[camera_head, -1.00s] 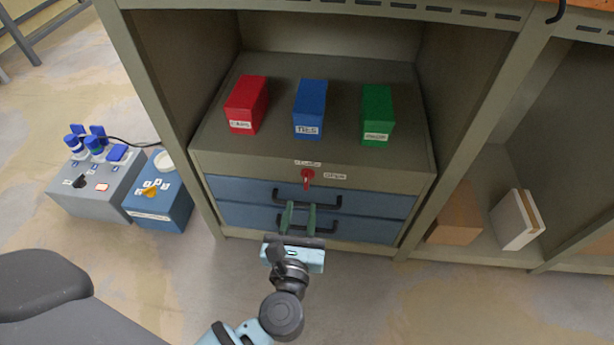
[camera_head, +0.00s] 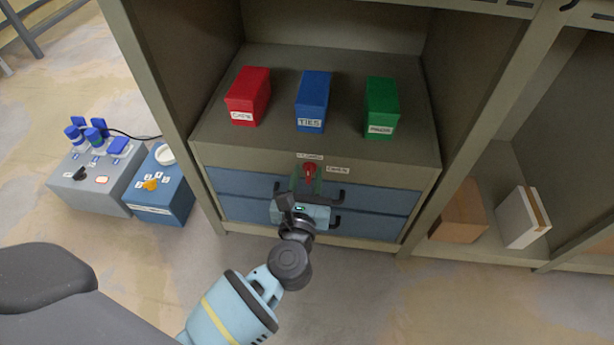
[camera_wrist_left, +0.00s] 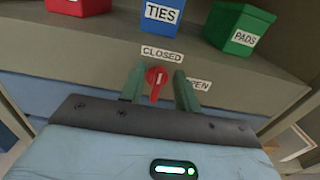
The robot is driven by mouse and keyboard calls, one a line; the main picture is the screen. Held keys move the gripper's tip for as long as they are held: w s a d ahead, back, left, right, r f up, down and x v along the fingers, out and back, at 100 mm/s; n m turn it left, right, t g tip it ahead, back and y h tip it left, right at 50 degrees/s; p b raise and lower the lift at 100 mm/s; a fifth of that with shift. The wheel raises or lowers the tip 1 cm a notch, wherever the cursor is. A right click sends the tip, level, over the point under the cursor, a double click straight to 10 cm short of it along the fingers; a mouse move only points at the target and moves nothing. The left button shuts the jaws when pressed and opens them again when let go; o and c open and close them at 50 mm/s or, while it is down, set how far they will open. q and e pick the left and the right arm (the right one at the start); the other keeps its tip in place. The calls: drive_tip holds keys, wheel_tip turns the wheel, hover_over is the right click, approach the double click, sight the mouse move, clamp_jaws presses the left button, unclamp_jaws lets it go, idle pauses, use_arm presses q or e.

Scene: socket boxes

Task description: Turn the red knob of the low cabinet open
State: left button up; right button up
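The low cabinet (camera_head: 220,152) has a red knob (camera_head: 309,170) on its front strip, above two blue drawers with black handles. In the left wrist view the red knob (camera_wrist_left: 157,80) has a "CLOSED" label (camera_wrist_left: 162,53) above it and a partly hidden label ending in "EN" to its right. The knob's lever hangs roughly downward, tilted slightly. My left gripper (camera_head: 306,186) is at the knob, and in the left wrist view its green fingers (camera_wrist_left: 158,88) stand apart on either side of the knob. Contact is not clear. My right gripper is not in view.
Red (camera_head: 248,97), blue (camera_head: 313,101) and green (camera_head: 382,107) boxes stand on the cabinet top. A grey socket box (camera_head: 95,180) and a blue box (camera_head: 160,192) stand on the floor at left. A cardboard box (camera_head: 461,212) and a white box (camera_head: 522,217) stand at right.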

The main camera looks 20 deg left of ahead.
use_arm(q)
drive_tip(key=c, duration=0.7)
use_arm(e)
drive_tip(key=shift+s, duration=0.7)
